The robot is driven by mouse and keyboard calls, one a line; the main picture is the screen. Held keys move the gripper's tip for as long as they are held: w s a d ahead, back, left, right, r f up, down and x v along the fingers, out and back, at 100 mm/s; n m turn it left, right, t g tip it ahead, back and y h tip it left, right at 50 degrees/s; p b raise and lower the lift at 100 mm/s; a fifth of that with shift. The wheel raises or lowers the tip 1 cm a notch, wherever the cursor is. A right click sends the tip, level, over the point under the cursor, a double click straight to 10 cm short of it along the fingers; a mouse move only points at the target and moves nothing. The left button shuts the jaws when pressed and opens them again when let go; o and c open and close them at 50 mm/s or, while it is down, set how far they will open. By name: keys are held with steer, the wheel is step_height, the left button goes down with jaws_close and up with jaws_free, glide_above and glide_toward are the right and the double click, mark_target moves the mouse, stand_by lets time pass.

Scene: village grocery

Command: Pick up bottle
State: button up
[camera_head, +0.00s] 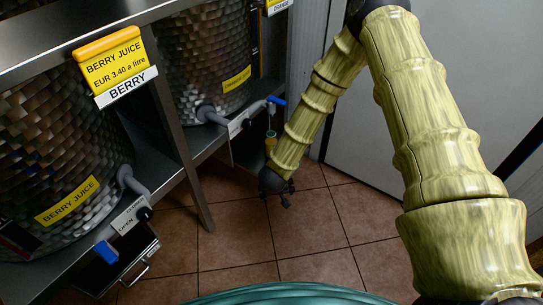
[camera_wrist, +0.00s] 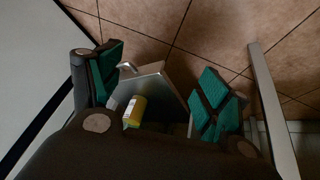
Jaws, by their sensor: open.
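A small yellow bottle-like thing (camera_head: 270,145) shows below the tap of the second juice vat in the head view. In the wrist view the yellow bottle (camera_wrist: 135,110) is at the lower middle, partly hidden by my gripper's dark body. My gripper (camera_head: 278,188) hangs at the end of my arm, just below the bottle in the head picture. In the wrist view my gripper (camera_wrist: 163,62) has its green-padded fingers spread apart, with the bottle appearing between them, nearer the left finger. I see no finger touching it, and the exact distance is unclear.
A grey metal tray (camera_wrist: 160,82) with a handle lies around the bottle. A berry juice vat (camera_head: 60,150) and a second vat (camera_head: 205,60) stand on a metal stand at left. A blue tap handle (camera_head: 276,100) projects above the bottle. Tiled floor (camera_head: 300,230) is clear.

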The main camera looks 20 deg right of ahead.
steer(key=w+d+m+b, duration=0.2)
steer(key=w+b, duration=0.7)
steer(key=w, duration=0.7)
step_height(320, 180, up, 5)
steer(key=b, duration=0.7)
glide_above(271, 138)
steer(key=s, duration=0.2)
steer(key=shift+y, duration=0.4)
steer(key=b+x, duration=0.1)
steer(key=x, duration=0.2)
steer(key=b+x, duration=0.2)
steer(key=x, duration=0.1)
steer(key=b+x, duration=0.2)
steer(key=x, duration=0.2)
steer(key=shift+a, duration=0.3)
steer(key=c, duration=1.5)
steer(key=shift+c, duration=0.2)
steer(key=shift+r+p, duration=0.45)
steer(key=shift+p, duration=0.25)
